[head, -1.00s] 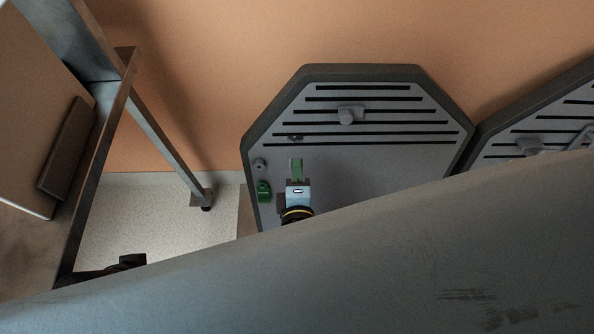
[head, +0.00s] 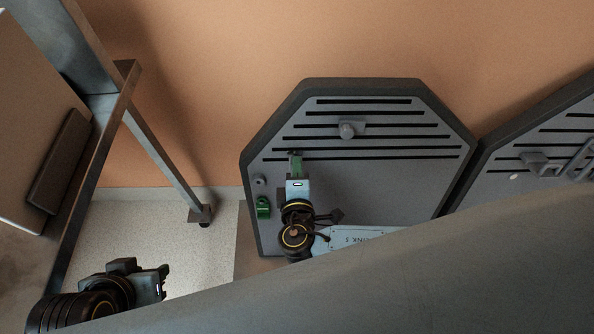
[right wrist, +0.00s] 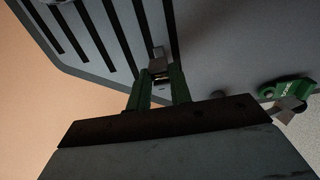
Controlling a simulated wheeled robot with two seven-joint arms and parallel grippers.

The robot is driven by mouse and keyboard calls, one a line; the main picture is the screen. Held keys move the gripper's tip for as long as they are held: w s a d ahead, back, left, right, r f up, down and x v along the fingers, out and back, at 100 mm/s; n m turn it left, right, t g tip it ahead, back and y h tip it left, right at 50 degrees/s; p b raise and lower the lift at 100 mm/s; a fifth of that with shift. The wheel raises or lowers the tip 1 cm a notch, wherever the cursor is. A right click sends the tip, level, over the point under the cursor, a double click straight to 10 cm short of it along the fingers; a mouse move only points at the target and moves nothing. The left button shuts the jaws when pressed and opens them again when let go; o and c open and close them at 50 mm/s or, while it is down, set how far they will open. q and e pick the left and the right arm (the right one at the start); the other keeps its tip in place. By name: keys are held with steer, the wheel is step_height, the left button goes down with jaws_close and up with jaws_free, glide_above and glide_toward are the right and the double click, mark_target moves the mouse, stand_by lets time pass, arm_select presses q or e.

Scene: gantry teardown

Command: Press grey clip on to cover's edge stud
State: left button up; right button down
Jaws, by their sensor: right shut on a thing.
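The cover (head: 390,185) is a grey panel with a dark rim and long slots, in the head view. My right gripper (head: 295,158) has its green fingertips at the lowest slots on the cover's left side. In the right wrist view the green fingers (right wrist: 160,88) are shut on a small grey piece, which I take for the grey clip (right wrist: 157,61). The fingers hide the spot beneath them, so I cannot tell whether the clip touches a stud. My left gripper (head: 160,284) is at the lower left, away from the cover; its jaws are unclear.
A green fitting (head: 263,207) and a grey round knob (head: 259,181) sit at the cover's left edge. A second panel (head: 520,190) is at right. A metal frame (head: 155,140) stands at left.

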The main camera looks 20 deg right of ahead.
arm_select(q)
steer(key=shift+f+b, duration=0.35)
arm_select(e)
steer(key=shift+x, duration=1)
steer(key=shift+w+d, duration=0.1)
steer(key=shift+w, duration=0.1)
steer(key=c, duration=1.2)
jaws_free()
